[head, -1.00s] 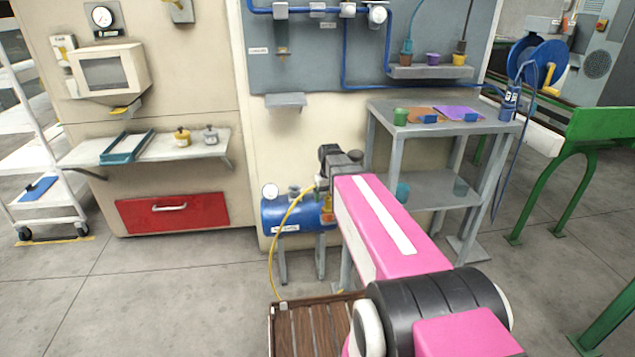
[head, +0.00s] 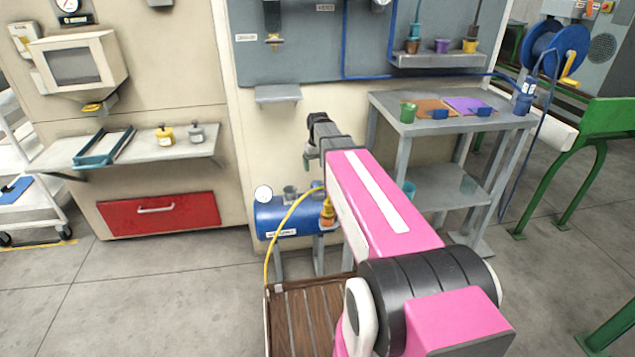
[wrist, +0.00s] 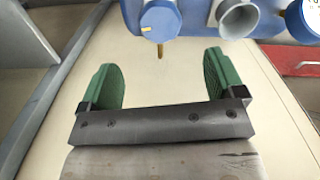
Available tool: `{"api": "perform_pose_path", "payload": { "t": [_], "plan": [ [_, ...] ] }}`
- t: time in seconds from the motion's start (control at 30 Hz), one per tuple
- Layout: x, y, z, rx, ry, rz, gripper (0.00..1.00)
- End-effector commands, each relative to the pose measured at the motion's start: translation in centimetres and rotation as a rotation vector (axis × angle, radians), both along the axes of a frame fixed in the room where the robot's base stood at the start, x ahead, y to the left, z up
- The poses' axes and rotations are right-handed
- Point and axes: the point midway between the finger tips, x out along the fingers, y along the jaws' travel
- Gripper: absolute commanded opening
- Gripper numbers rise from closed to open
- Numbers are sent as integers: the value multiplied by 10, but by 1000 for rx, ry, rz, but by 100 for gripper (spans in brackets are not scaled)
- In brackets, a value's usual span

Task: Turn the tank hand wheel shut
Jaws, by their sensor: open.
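The blue tank (head: 275,218) stands low against the wall, with a round white gauge (head: 263,193) at its left end. A small blue hand wheel (head: 317,187) shows on top of it, partly beside my arm. In the wrist view the blue hand wheel (wrist: 160,20) is at the top centre, with a brass stem below it. My gripper (wrist: 160,80) is open and empty, its two green fingers apart; the wheel lies beyond the fingertips, not between them. In the head view my gripper (head: 308,158) is above the tank, mostly hidden by my arm.
A grey cup-like fitting (wrist: 237,17) is just right of the wheel. A grey table (head: 450,118) stands to the right, a slatted wooden platform (head: 300,315) in front, a small wall shelf (head: 277,94) above.

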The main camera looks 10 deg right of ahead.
Motion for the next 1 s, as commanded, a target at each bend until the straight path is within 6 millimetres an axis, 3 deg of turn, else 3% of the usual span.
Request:
{"api": "perform_pose_path", "payload": {
  "t": [0.5, 0.7, 1.0],
  "plan": [
    [1, 0, -77, 0, 0, 0, 88],
    [0, 0, -90, 0, -1, 0, 88],
    [0, 0, -91, 0, -1, 0, 88]
  ]
}}
